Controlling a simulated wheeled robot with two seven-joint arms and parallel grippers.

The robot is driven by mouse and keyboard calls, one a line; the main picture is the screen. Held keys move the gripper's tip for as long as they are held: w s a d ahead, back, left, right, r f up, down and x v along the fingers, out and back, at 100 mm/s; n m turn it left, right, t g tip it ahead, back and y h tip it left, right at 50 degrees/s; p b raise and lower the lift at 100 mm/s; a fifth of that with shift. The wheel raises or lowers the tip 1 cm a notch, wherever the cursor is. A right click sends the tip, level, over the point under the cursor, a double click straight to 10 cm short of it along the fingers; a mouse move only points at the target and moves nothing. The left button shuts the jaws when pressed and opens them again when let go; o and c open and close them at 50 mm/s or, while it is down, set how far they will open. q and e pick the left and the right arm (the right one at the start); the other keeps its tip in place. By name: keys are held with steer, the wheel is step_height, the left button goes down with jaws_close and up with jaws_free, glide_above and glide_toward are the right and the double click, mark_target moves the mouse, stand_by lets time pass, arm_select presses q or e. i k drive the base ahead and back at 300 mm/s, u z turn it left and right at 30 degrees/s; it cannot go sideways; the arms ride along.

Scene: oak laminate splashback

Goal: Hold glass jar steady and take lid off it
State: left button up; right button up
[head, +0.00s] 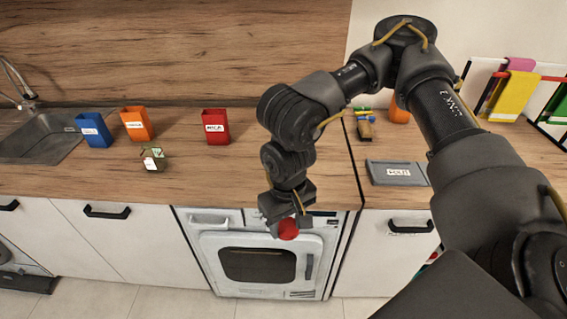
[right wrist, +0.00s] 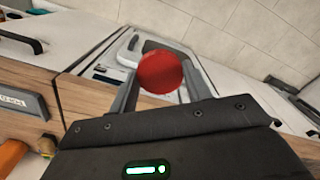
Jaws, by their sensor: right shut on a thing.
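A small clear glass jar (head: 153,160) with a label stands on the counter near its front edge, left of the middle in the head view. No lid shows on top of it, though it is small in the picture. My right gripper (head: 284,226) is shut on a round red lid (head: 289,229), held out in front of the oven, well to the right of the jar. In the right wrist view the red lid (right wrist: 161,72) sits between the two fingers (right wrist: 158,95). My left gripper is not in view, and nothing visible holds the jar.
Blue (head: 94,131), orange (head: 136,124) and red (head: 215,126) containers stand behind the jar. A sink (head: 40,135) is at the left. A grey labelled tray (head: 396,173) lies on the right counter, near a towel rack (head: 500,95). The counter right of the jar is clear.

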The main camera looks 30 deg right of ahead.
mark_target(151, 155)
steer(key=k, duration=0.5)
steer(key=z, duration=0.7)
steer(key=i, duration=1.5)
steer(key=u, duration=0.8)
